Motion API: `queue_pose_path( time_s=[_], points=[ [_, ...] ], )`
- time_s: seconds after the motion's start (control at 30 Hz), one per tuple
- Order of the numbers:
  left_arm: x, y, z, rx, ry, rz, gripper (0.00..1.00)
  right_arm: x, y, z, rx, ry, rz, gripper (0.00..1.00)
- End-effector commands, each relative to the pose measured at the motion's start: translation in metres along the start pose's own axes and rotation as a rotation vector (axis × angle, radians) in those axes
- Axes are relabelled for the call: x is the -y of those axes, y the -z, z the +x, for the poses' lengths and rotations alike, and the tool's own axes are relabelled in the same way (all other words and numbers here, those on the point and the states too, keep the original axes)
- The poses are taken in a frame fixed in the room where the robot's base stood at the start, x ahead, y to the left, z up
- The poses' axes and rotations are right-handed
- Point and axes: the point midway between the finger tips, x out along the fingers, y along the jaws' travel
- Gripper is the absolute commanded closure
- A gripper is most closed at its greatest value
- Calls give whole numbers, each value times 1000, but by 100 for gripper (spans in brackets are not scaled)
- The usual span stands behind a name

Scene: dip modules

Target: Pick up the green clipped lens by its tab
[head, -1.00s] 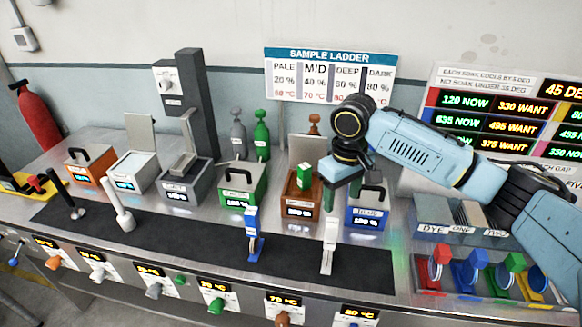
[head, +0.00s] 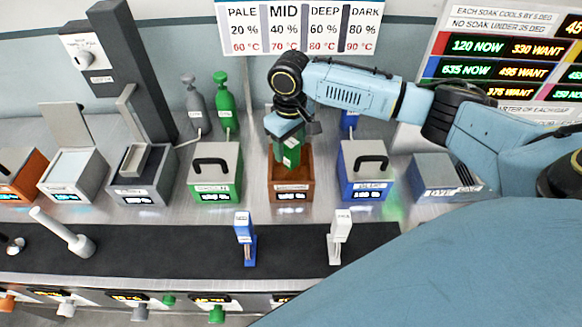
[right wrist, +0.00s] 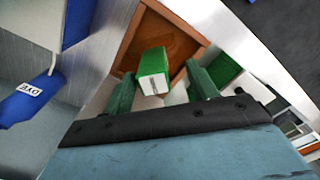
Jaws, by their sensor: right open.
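The green clipped lens, seen as a green tab (right wrist: 153,66) with a pale end face, stands up out of the open brown bath (head: 291,188). Any lens lower down is hidden in the bath. My right gripper (head: 287,150) is over the brown bath, pointing down. In the right wrist view, its two green fingers (right wrist: 161,77) are open, one on each side of the tab, with gaps visible. I cannot tell how deep the fingertips reach beside the tab. My left gripper is not in view.
A closed green bath (head: 214,176) stands left of the brown one, and a closed blue bath (head: 366,178) right of it. A blue clip (head: 244,238) and a white clip (head: 339,236) stand on the black mat (head: 190,252) in front. Gas bottles (head: 224,102) stand behind.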

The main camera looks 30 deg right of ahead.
Motion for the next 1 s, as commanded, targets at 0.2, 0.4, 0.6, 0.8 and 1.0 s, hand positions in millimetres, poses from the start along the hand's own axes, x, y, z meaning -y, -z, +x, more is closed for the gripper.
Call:
queue_pose_path(
  time_s=[0.2,0.4,0.6,0.8,1.0],
  points=[
    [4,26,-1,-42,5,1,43,-4,0,19,2,0,1,42],
    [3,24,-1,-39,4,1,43,-7,2,48,2,0,-1,42],
    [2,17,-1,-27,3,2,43,-7,2,56,0,0,-1,42],
    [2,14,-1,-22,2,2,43,-8,2,56,0,0,-1,50],
    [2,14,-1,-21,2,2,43,-8,2,56,0,0,-1,76]
  ],
)
